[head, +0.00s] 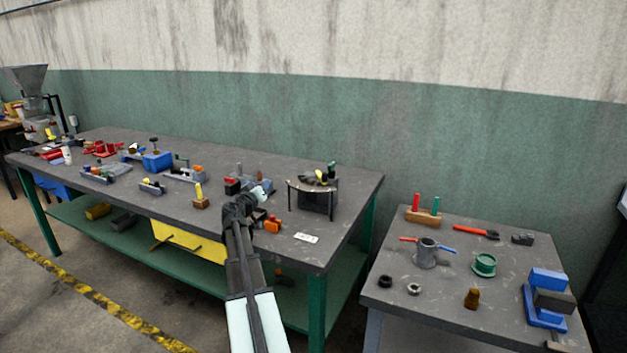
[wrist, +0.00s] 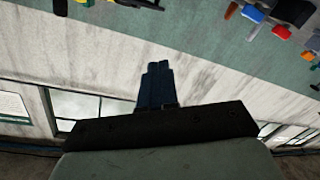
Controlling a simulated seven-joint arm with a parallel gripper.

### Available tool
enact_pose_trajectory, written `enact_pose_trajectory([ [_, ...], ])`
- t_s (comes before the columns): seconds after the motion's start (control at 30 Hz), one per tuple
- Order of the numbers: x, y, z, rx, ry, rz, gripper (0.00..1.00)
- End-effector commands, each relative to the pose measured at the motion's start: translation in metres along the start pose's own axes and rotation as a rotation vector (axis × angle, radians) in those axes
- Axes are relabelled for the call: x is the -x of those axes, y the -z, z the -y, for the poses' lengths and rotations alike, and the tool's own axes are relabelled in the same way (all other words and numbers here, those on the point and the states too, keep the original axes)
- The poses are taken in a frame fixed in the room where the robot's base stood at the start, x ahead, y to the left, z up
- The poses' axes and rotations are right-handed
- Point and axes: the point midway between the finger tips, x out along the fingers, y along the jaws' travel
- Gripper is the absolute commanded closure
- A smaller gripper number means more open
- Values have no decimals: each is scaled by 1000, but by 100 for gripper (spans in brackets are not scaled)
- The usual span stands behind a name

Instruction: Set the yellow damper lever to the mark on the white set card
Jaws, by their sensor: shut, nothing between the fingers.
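A dark drum-like damper stand (head: 316,203) with a curved, marked top plate stands near the right end of the long bench. A small yellow lever (head: 321,177) lies on its top; its exact angle is too small to read. The white set card (head: 306,238) lies flat on the bench in front of the stand; its mark is not legible. My arm reaches over the bench's front edge, left of the stand and apart from it. In the wrist view my gripper (wrist: 160,68) has its dark fingers together, empty, with neither lever nor card identifiable there.
Orange and dark parts (head: 271,224) lie close to my arm. A yellow upright piece on a wooden block (head: 200,202) stands to the left, with a blue box (head: 157,162) farther left. A second table (head: 450,306) at right holds several tools.

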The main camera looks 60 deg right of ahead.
Motion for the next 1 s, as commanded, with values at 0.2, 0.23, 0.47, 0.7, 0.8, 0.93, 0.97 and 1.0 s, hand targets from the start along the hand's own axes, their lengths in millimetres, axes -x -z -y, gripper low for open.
enact_pose_trajectory([
  [0.2,-10,-11,-25,368,-147,114,100],
  [0.23,-10,-13,-30,427,-167,136,100],
  [0.47,0,-27,-57,806,-242,294,100],
  [0.7,2,-31,-62,991,-231,352,100],
  [0.8,-2,-31,-63,1011,-227,355,100],
  [0.93,-14,-33,-66,1012,-227,355,100],
  [0.97,-17,-34,-68,1012,-227,356,100],
  [1.0,-23,-35,-70,1012,-227,356,100],
])
